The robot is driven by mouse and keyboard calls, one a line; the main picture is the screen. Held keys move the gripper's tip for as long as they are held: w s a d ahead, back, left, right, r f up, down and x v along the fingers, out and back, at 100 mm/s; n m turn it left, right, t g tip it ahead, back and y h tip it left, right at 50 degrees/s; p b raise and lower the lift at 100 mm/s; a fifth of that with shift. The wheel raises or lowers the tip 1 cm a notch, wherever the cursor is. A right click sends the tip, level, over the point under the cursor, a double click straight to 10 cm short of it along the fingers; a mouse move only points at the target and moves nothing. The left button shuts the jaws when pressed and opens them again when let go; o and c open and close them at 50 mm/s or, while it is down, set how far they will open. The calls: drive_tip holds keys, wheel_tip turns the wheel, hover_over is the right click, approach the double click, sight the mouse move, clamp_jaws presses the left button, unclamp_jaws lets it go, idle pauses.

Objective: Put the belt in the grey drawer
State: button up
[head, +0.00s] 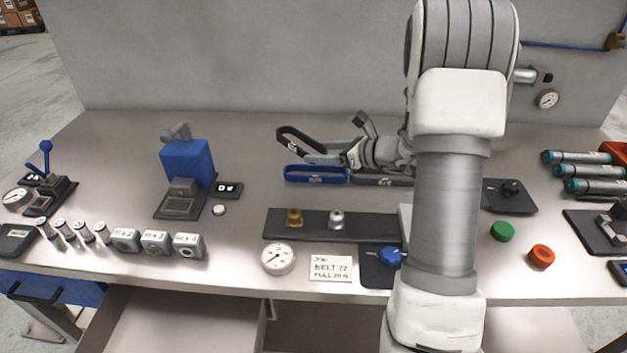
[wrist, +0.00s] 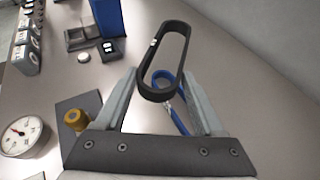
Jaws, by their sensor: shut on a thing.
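My gripper (head: 322,157) is shut on a black belt (head: 297,138), a long loop held tilted above the table toward the back. In the wrist view the black belt (wrist: 166,50) stands out between the fingers, gripped near its lower end. A blue belt (head: 316,179) lies on the table just below the gripper. Another dark belt (head: 385,181) lies to its right, partly hidden by my arm. A pale grey drawer (head: 170,325) stands open below the table's front edge at the left; its inside looks empty where visible.
A blue drawer front (head: 55,290) is further left. A blue press (head: 186,165), weights (head: 125,239) and a dark strip with two knobs (head: 305,225) stand on the table. A dial (head: 277,258) and a card (head: 331,268) lie near the front edge. My arm hides the middle right.

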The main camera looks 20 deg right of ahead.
drive_tip(key=b, duration=0.1)
hover_over(279, 193)
wheel_tip(279, 193, down, 7)
drive_tip(key=shift+r, duration=0.1)
drive_tip(key=shift+f+b, duration=0.4)
drive_tip(key=shift+f, duration=1.55)
drive_tip(key=shift+d+f, duration=0.1)
drive_tip(key=shift+f, duration=0.05)
drive_tip(key=o, duration=1.1)
